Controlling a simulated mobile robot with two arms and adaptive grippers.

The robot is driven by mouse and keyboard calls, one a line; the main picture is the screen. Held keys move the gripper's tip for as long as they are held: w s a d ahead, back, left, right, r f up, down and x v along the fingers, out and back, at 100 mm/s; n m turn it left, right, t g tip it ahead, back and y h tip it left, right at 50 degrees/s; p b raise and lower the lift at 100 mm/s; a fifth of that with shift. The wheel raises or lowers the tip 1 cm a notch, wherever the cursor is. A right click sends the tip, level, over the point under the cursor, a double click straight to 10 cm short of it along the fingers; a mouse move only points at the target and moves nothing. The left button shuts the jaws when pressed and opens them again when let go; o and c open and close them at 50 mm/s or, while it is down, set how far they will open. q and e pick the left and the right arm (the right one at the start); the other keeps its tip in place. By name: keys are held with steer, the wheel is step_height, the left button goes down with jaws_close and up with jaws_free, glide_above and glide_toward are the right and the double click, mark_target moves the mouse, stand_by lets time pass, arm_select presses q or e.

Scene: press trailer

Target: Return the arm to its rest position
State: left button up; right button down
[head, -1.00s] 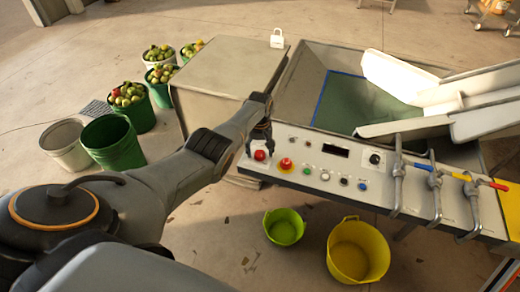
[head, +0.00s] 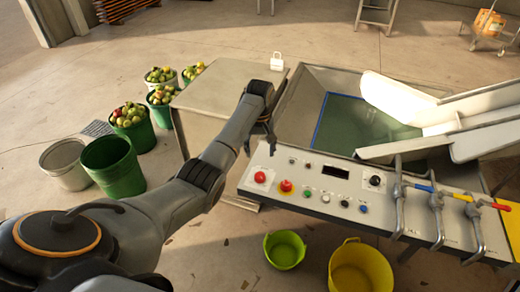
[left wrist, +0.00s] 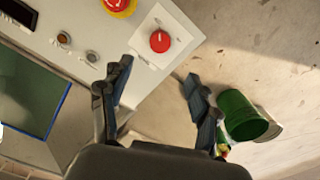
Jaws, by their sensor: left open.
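My left arm reaches in from the left in the head view. Its gripper (head: 260,138) hangs above the left edge of the control panel (head: 318,192). In the left wrist view its two fingers (left wrist: 160,98) are apart with nothing between them. A red button (head: 260,177) on a white plate sits at the panel's left end, clear of the fingers. The red button also shows in the left wrist view (left wrist: 160,41), ahead of the fingertips. My right gripper is not in view.
Buckets of apples (head: 130,116) and an empty green bucket (head: 112,165) are at left. A yellow tub (head: 360,268) and green tub (head: 284,250) stand below the panel. Pipes with valves (head: 437,205) rise at right.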

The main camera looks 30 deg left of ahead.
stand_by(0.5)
arm_select(q)
steer(key=s+d+f+m+t+y, duration=0.1)
steer(key=s+d+f+m, duration=0.3)
steer(key=s, duration=0.4)
steer(key=s+d+f+m+t, duration=0.1)
steer(key=s+d+f+m, duration=0.1)
steer(key=s+d+f, duration=0.5)
steer(key=s+d+r+m+t, duration=0.1)
steer(key=s+d+r, duration=0.15)
steer(key=s, duration=0.45)
steer(key=s+d+r+m+h, duration=0.1)
steer(key=s+r, duration=0.2)
steer(key=s, duration=0.3)
steer(key=s+d+r+m+t, duration=0.1)
steer(key=s+d+r, duration=0.1)
steer(key=s, duration=0.5)
step_height(320, 180, down, 28)
steer(key=s+g, duration=0.2)
steer(key=s+a+f+g+b, duration=0.1)
steer(key=s+a+f, duration=0.1)
steer(key=s+f, duration=1.3)
steer(key=shift+s+a+f+m, duration=0.35)
steer(key=shift+s+a+m, duration=0.05)
steer(key=shift+s, duration=0.3)
